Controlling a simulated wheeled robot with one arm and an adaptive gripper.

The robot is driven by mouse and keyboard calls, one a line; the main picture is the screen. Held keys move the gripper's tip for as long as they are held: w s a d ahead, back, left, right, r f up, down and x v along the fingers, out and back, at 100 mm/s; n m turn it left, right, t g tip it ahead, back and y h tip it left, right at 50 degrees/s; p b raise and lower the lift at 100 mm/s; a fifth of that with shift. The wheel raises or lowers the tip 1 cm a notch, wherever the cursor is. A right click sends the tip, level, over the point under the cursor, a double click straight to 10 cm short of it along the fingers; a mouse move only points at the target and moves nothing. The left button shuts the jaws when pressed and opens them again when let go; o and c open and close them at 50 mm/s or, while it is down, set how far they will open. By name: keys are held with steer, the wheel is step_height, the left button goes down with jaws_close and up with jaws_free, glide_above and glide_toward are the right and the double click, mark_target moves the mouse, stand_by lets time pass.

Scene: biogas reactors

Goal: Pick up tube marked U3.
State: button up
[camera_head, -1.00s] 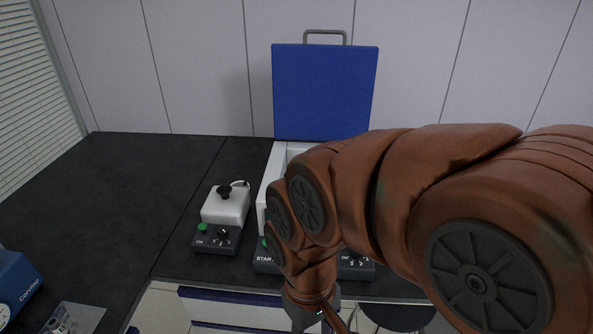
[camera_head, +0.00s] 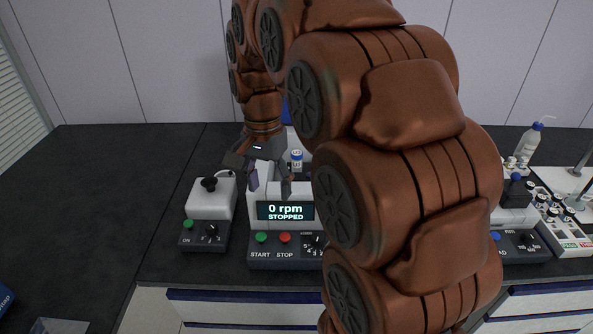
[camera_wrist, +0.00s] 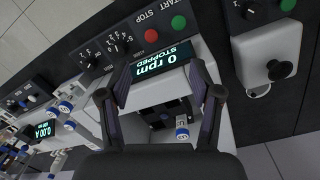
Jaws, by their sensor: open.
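A white centrifuge (camera_head: 262,232) stands on the bench, its display reading "0 rpm STOPPED". A small tube with a blue cap and a white label (camera_head: 296,160) stands at its open top; the label looks like U3, though small. In the wrist view a blue-and-white tube top (camera_wrist: 182,133) shows in the dark opening of the centrifuge, nearer the right finger. My gripper (camera_head: 270,186) is open and empty above the front of the centrifuge, left of the tube in the head view. In the wrist view its fingers (camera_wrist: 160,78) spread across the opening. My arm hides the centrifuge's right side.
A white mixer with a black cup (camera_head: 208,204) stands left of the centrifuge. At the right are a wash bottle (camera_head: 530,142) and a device with several vials (camera_head: 565,228). The blue lid (camera_head: 285,109) stands up behind, mostly hidden. The bench at left is clear.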

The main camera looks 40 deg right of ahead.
steer(key=w+d+m+b, duration=0.1)
steer(key=w+d+m, duration=0.6)
steer(key=w+d, duration=0.2)
steer(key=m+t, duration=0.1)
steer(key=m, duration=0.4)
glide_above(297, 152)
steer(key=shift+s+a+f+b, duration=0.4)
steer(key=shift+f, duration=0.05)
steer(key=shift+w+d+f+m, duration=0.1)
steer(key=shift+w+d+m, duration=0.15)
steer(key=shift+d+m, duration=0.25)
steer(key=shift+d+f, duration=0.2)
steer(key=shift+f, duration=0.35)
steer(key=shift+a+f+p, duration=0.2)
steer(key=shift+f+p, duration=0.4)
steer(key=shift+f, duration=1.1)
steer(key=shift+a+f+p, duration=0.2)
steer(key=shift+f+p, duration=0.35)
steer(key=shift+f, duration=1.1)
steer(key=shift+w, duration=0.1)
jaws_close()
